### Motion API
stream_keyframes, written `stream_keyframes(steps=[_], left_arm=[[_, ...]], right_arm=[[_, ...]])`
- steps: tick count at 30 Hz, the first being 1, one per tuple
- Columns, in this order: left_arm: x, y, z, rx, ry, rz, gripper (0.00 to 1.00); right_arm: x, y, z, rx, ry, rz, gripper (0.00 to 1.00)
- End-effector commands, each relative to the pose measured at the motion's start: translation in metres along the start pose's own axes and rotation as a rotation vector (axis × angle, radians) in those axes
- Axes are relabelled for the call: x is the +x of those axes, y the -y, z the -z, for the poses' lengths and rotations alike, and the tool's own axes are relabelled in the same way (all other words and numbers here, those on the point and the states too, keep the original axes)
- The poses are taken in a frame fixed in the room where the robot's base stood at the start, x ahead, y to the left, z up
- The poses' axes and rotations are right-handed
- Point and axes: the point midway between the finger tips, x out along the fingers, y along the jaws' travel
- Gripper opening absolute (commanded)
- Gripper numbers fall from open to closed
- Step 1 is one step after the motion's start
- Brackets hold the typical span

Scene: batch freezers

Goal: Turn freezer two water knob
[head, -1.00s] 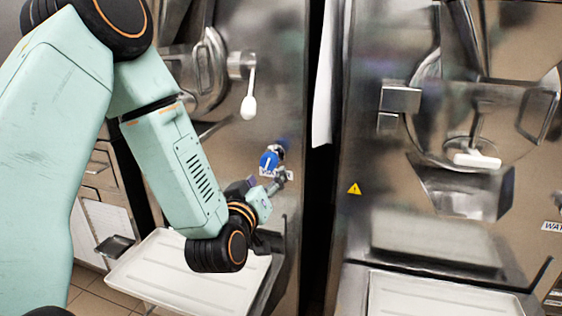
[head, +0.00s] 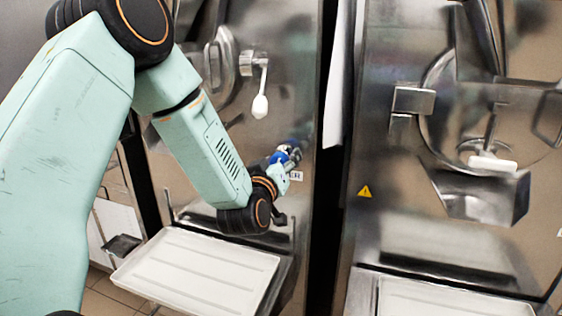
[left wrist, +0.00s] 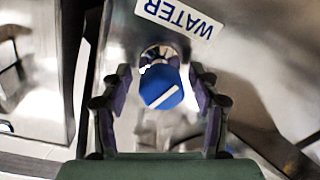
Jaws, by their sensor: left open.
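The blue water knob (left wrist: 161,87) with a white line sits on a freezer's steel front in the left wrist view, beside a white label (left wrist: 181,16) reading WATER. My left gripper (left wrist: 160,82) is open, with one finger on each side of the knob. I cannot tell whether the fingers touch it. In the head view the knob (head: 280,156) is partly hidden by my left gripper (head: 288,160), which is at the left freezer's front. My right gripper is not in view.
A white tray (head: 195,275) stands below the left freezer, and another tray (head: 450,304) below the right freezer. A white-tipped lever (head: 260,106) hangs above the knob. A dark gap (head: 325,220) separates the two freezers.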

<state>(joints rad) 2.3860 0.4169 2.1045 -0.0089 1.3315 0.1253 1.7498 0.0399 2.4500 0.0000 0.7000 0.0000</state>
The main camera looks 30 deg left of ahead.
Motion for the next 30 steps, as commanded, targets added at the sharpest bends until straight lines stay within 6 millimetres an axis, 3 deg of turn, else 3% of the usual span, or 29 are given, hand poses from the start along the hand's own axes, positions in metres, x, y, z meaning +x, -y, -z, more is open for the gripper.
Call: stream_keyframes(steps=[2,21,30], left_arm=[[-0.0002,-0.0005,-0.0005,0.000,0.000,0.000,0.60],[-0.0005,-0.0004,-0.0005,0.000,0.001,0.000,0.06],[-0.0008,-0.0005,-0.0004,0.040,0.001,0.000,0.06]], right_arm=[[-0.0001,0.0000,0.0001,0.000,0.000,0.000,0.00],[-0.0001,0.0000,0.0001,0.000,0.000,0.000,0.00],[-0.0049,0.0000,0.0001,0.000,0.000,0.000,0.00]])
